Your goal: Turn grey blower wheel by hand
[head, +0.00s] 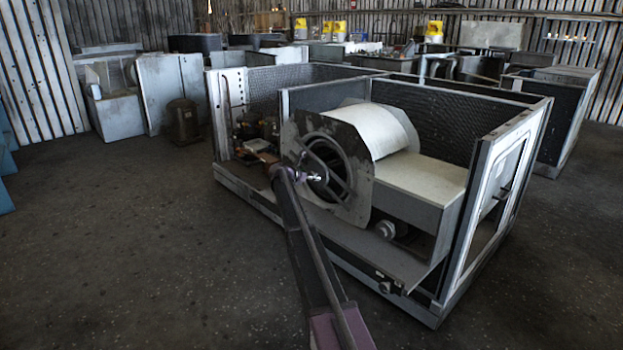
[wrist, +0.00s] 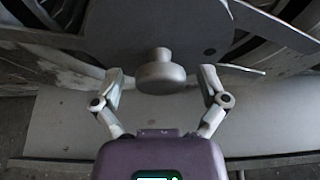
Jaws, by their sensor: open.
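The grey blower wheel (head: 326,163) sits inside the round side opening of the blower housing (head: 378,130), behind metal brace bars. My gripper (head: 316,178) is in front of this opening in the head view, small and partly hidden by my arm. In the wrist view my gripper (wrist: 161,80) is open, with one finger on each side of a round grey knob-like hub (wrist: 160,73). Gaps show between the fingers and the hub. The hub stands in front of a dark flat plate (wrist: 130,30). I cannot tell how the hub joins the wheel.
The housing stands in an open metal cabinet (head: 500,190) with a raised front sill. A long light box (head: 415,180) lies right of the opening. Pipes and small parts (head: 255,140) crowd the left side. The dark floor (head: 120,240) at left is clear.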

